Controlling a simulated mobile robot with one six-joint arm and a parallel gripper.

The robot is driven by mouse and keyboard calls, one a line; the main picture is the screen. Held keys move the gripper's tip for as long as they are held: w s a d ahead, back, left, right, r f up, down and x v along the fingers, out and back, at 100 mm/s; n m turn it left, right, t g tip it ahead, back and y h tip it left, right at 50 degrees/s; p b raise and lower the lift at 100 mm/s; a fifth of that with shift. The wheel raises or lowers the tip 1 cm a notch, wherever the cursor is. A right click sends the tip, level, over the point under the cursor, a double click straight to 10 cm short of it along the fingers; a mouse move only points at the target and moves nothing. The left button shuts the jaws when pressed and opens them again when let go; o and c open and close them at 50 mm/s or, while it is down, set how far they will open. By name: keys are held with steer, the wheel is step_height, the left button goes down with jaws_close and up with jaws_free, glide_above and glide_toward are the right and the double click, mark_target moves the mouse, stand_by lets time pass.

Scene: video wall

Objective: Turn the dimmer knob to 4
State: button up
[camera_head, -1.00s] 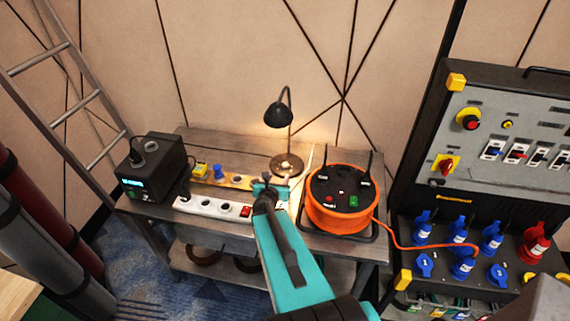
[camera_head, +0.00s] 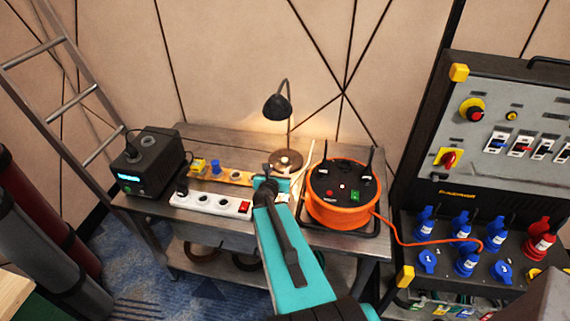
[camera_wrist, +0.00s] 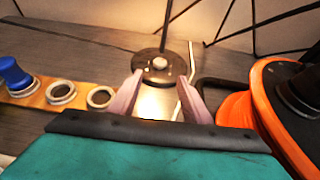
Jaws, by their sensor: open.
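A desk lamp (camera_head: 277,106) with a dark bent shade is lit at the back of the workbench. Its dark round base (camera_head: 297,164) also shows in the wrist view (camera_wrist: 148,69). A small pale knob (camera_wrist: 160,63) stands on that base; I take it to be the dimmer knob, and its marks are too small to read. My gripper (camera_head: 267,178) is just in front of the base. In the wrist view its two pale fingers (camera_wrist: 161,84) are apart with nothing between them. The knob appears beyond and between the fingertips, not touched.
An orange cable reel (camera_head: 341,200) stands right of my gripper. A white power strip (camera_head: 212,203) and a wooden strip of sockets with a blue plug (camera_head: 217,168) lie to the left. A black box (camera_head: 148,163) stands at the bench's left end. A thin pale rod lies beside the lamp base.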

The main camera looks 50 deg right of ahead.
mark_target(284, 159)
steer(key=shift+w+d+f+b, duration=0.35)
steer(key=shift+d+b, duration=0.1)
steer(key=shift+b, duration=0.85)
steer(key=b+x, duration=0.2)
steer(key=b, duration=0.6)
steer(key=shift+w+d+f, duration=0.1)
steer(key=shift+w+d, duration=0.1)
steer(key=shift+d, duration=0.05)
steer(key=shift+w+d, duration=0.2)
steer(key=shift+d, duration=0.1)
steer(key=shift+b+x, duration=0.4)
steer(key=shift+x, duration=3.2)
